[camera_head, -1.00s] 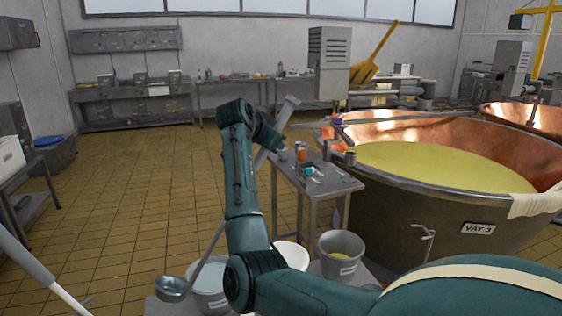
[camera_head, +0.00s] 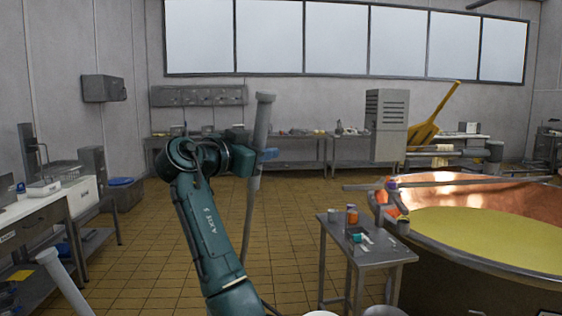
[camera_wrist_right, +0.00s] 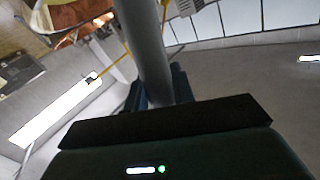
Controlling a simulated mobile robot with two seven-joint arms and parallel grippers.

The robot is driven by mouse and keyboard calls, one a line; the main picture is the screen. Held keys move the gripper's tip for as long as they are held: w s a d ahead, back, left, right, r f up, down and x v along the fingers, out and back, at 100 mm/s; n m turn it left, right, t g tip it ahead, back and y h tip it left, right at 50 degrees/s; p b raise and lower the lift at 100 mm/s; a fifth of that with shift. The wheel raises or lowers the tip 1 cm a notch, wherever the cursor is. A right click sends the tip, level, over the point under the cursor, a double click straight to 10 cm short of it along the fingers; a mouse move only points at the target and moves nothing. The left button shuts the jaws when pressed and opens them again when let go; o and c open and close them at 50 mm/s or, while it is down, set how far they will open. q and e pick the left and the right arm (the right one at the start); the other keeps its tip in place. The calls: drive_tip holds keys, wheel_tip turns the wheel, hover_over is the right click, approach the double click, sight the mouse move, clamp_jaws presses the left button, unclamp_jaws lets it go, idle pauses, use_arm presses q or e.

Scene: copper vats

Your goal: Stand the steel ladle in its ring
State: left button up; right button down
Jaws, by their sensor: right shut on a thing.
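The steel ladle (camera_head: 249,215) stands nearly upright in the head view, with a thick grey handle at the top and a thin rod running down behind my arm. Its bowl is not visible. My right gripper (camera_head: 262,155) is shut on the handle, its blue fingertips around it. In the right wrist view the grey handle (camera_wrist_right: 145,45) rises from between the jaws. I cannot make out the ladle's ring in these views. My left gripper is not in view.
A small steel table (camera_head: 372,250) with jars stands right of my arm, beside the copper vat (camera_head: 480,190) of yellow liquid. A pale pole (camera_head: 62,283) slants at lower left, near a side bench (camera_head: 45,220). The tiled floor (camera_head: 140,255) between is open.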

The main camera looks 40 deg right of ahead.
drive_tip(key=shift+a+r, duration=0.45)
drive_tip(key=shift+r, duration=0.05)
drive_tip(key=shift+a, duration=0.1)
